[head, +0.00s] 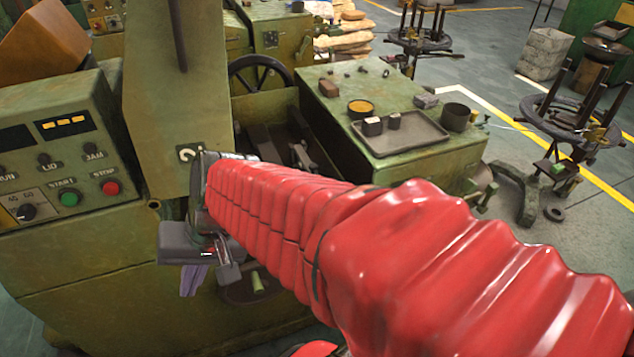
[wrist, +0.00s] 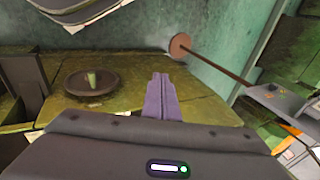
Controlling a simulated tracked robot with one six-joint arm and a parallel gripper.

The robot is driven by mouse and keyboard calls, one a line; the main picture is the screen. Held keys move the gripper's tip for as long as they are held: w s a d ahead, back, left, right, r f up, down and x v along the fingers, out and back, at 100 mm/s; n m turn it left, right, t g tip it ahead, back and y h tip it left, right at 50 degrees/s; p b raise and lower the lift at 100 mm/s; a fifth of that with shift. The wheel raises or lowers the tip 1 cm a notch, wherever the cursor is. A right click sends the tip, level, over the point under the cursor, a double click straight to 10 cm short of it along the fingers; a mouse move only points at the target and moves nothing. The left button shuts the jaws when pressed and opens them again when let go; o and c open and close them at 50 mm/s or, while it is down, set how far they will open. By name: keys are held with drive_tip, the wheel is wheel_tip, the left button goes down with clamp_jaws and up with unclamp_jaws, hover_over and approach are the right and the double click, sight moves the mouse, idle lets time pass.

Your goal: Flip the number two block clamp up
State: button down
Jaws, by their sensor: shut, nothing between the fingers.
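My gripper (wrist: 158,78) is shut and empty in the wrist view, its two purple-grey fingers together, over a worn green-yellow machine ledge. In the head view my gripper (head: 191,288) hangs low in front of the green machine (head: 120,275), at the end of my red-sleeved arm. A dark round dish with a short green peg (wrist: 92,80) lies left of the fingers, apart from them. The green peg also shows in the head view (head: 258,283). I cannot tell which part is the number two block clamp; my arm hides much of the machine's middle.
A rod with a brown round end (wrist: 180,46) stands beyond the fingertips. A control panel (head: 60,160) with green and red buttons is at left. A green bench (head: 415,165) with a tray (head: 420,136) is at right. Dark stands (head: 570,135) occupy the floor beyond.

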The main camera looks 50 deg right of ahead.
drive_tip(key=w+d+f+m+t+y, duration=0.1)
drive_tip(key=w+d+f+m+t, duration=0.4)
drive_tip(key=d+m, duration=0.5)
drive_tip(key=w+d+f+m+t+y, duration=0.1)
drive_tip(key=w+d+f+m+t, duration=0.15)
drive_tip(key=w+d+m, duration=0.55)
drive_tip(key=s+d+f+m+h, duration=0.3)
drive_tip(key=d+m, duration=0.3)
drive_tip(key=d, duration=0.3)
drive_tip(key=s+d+f+m+h, duration=0.3)
drive_tip(key=s+d+m+h, duration=0.1)
drive_tip(key=d, duration=0.6)
drive_tip(key=s+d+f+m+t+h, duration=0.1)
drive_tip(key=s+d+f+m+h, duration=0.2)
drive_tip(key=d+m+h, duration=0.3)
drive_tip(key=s+d+m, duration=0.1)
drive_tip(key=d, duration=0.2)
drive_tip(key=shift+d+f+m, duration=0.25)
drive_tip(key=shift+f+m, duration=0.15)
